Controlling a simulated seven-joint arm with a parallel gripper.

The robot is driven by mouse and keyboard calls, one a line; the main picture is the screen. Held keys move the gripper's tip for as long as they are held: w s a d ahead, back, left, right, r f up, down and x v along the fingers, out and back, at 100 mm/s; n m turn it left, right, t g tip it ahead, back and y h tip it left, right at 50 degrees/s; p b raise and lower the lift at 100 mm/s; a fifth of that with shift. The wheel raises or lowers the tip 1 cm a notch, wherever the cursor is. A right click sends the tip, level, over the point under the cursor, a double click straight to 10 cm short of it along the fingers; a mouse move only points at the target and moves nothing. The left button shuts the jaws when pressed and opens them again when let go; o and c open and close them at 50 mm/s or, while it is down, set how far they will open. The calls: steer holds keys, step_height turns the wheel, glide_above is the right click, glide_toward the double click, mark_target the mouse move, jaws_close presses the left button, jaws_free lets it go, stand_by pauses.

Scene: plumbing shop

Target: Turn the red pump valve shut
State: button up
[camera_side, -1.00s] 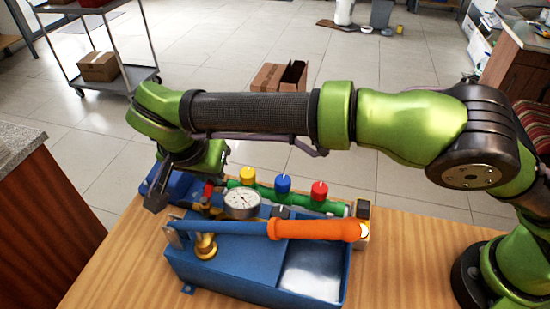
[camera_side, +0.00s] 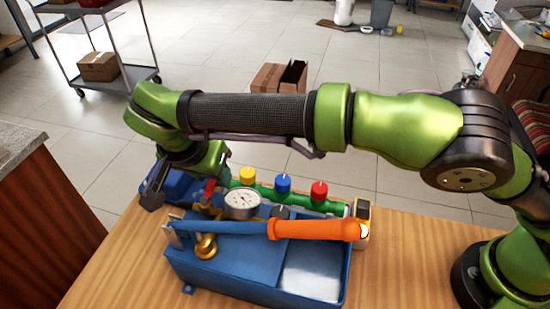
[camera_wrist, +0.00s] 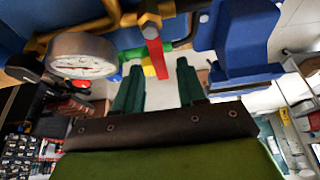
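The red pump valve is a short red lever (camera_wrist: 155,57) on a brass body (camera_wrist: 150,20) in the wrist view. In the side view, the red lever (camera_side: 209,187) shows small, left of the pressure gauge (camera_side: 241,204). My gripper (camera_wrist: 158,65) has two dark green fingers with a wide gap between them. The lever appears in that gap in the wrist view, with space on both sides; I see no contact. The fingertips cannot be made out in the side view. The valve sits on the blue pump (camera_side: 225,250) on the wooden table.
A green manifold (camera_side: 265,190) with yellow (camera_side: 247,175), blue (camera_side: 283,183) and red (camera_side: 319,190) knobs stands behind the gauge. The wooden table (camera_side: 410,270) is clear at the right front.

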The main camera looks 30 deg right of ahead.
mark_target(206, 193)
steer(key=v, duration=0.7)
steer(key=shift+s+r, duration=0.1)
steer(key=shift+r, duration=0.15)
